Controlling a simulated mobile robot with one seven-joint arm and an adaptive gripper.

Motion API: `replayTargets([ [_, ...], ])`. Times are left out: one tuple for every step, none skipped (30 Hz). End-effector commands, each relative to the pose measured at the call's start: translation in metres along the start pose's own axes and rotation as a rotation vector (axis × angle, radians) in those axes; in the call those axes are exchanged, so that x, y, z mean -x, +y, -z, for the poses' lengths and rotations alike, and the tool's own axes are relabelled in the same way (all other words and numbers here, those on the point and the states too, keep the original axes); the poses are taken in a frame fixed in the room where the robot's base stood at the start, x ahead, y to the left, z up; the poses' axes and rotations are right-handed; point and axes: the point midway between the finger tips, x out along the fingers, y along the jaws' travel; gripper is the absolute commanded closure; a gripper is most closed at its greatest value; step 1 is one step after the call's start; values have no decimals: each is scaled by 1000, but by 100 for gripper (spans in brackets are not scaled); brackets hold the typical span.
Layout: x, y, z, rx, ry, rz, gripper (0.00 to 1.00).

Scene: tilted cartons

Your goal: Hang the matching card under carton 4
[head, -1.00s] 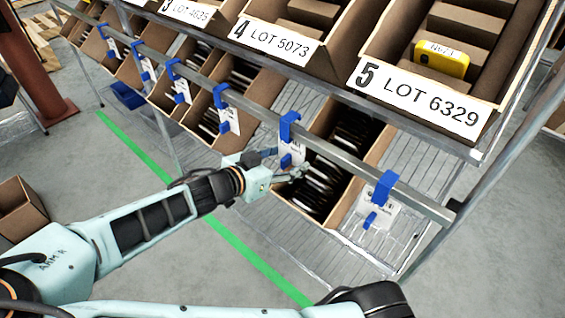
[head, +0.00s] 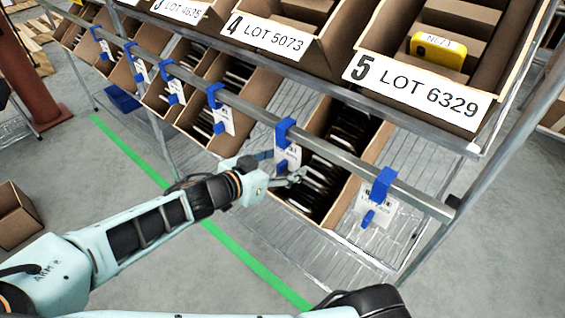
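Carton 4 (head: 292,60), labelled "4 LOT 5073" (head: 264,33), stands on the upper shelf, left of carton 5. A rail runs below, with several white cards on blue hooks. My gripper (head: 284,172) is at the card (head: 289,154) on the second hook from the right (head: 284,131). Its fingers appear on either side of the card's blue tab, but I cannot tell whether they grip it. Another card (head: 374,207) hangs from the rightmost hook (head: 383,182). The print on the cards is too small to read.
Carton 5 (head: 428,97), labelled "LOT 6329", holds a yellow item (head: 438,50). Open cartons with dark upright contents (head: 345,135) sit on the lower shelf behind the rail (head: 335,157). A metal post (head: 490,130) stands at right.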

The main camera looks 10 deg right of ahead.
Motion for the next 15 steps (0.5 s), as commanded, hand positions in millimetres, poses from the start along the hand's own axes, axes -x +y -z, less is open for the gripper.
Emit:
replayTargets([
  [0,0,0,0,0,0,25],
  [0,0,0,0,0,0,21],
  [0,0,0,0,0,0,20],
  [0,0,0,0,0,0,20],
  [0,0,0,0,0,0,20],
  [0,0,0,0,0,0,20],
  [0,0,0,0,0,0,20],
  [0,0,0,0,0,0,20],
  [0,0,0,0,0,0,20],
  [0,0,0,0,0,0,20],
  [0,0,0,0,0,0,20],
  [2,0,0,0,0,1,20],
  [3,0,0,0,-1,2,20],
  [5,-1,0,0,-1,3,20],
  [8,-1,0,-1,-1,4,20],
])
